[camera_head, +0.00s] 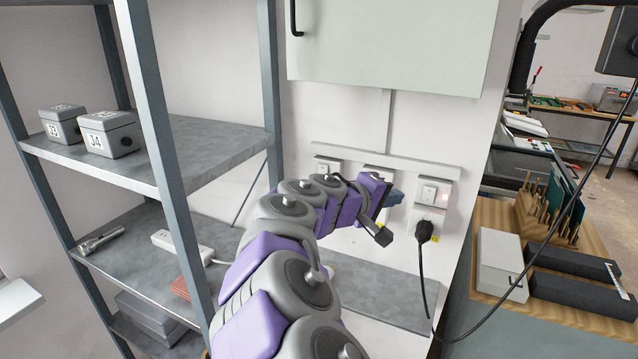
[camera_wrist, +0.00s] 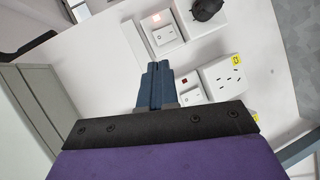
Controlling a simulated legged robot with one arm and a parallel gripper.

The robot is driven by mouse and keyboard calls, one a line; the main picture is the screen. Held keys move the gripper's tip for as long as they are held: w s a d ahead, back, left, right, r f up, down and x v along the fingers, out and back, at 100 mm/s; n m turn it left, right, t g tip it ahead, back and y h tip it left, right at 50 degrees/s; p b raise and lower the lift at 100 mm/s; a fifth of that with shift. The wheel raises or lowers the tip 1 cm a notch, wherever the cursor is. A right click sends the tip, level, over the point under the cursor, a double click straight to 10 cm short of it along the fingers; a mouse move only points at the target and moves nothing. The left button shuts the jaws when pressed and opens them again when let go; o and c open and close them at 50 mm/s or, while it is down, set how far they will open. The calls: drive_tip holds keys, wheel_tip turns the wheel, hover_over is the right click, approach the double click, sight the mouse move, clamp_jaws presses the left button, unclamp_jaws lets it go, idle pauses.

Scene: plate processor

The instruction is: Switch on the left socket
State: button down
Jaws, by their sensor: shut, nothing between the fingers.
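The left socket (camera_head: 327,165) is a white plate on the wall, its upper part visible in the head view and its lower part hidden behind my arm. The middle socket (camera_head: 378,172) is mostly covered by my wrist. In the wrist view the middle socket (camera_wrist: 225,75) shows its switch (camera_wrist: 191,95) and an unlit red indicator (camera_wrist: 185,80). The right socket (camera_head: 430,192) has a lit indicator; it also shows in the wrist view (camera_wrist: 180,25). My gripper (camera_wrist: 156,68) is shut and empty, its blue fingers in front of the wall close to the middle socket.
A black plug (camera_head: 424,231) with a hanging cable sits in the right socket. A wall cabinet (camera_head: 395,40) hangs above, a metal shelf (camera_head: 165,100) stands at left. A grey ledge (camera_head: 385,295) lies below the sockets. A bench with boxes (camera_head: 500,255) is at right.

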drive_tip(key=w+a+f+n+t+y, duration=0.2)
drive_tip(key=a+n, duration=0.1)
drive_tip(key=a, duration=0.8)
drive_tip(key=w+a+f+n+t+y, duration=0.3)
drive_tip(key=a+n, duration=0.1)
drive_tip(key=a, duration=0.7)
drive_tip(key=shift+w+t, duration=0.15)
drive_tip(key=shift+t, duration=0.15)
drive_tip(key=shift+f, duration=0.1)
drive_tip(key=b, duration=0.2)
approach(323, 172)
drive_tip(key=w+f, duration=0.3)
drive_tip(key=w, duration=0.1)
drive_tip(key=shift+w+d+r, duration=0.15)
drive_tip(key=shift+w+d, duration=0.8)
drive_tip(key=shift+w, duration=0.25)
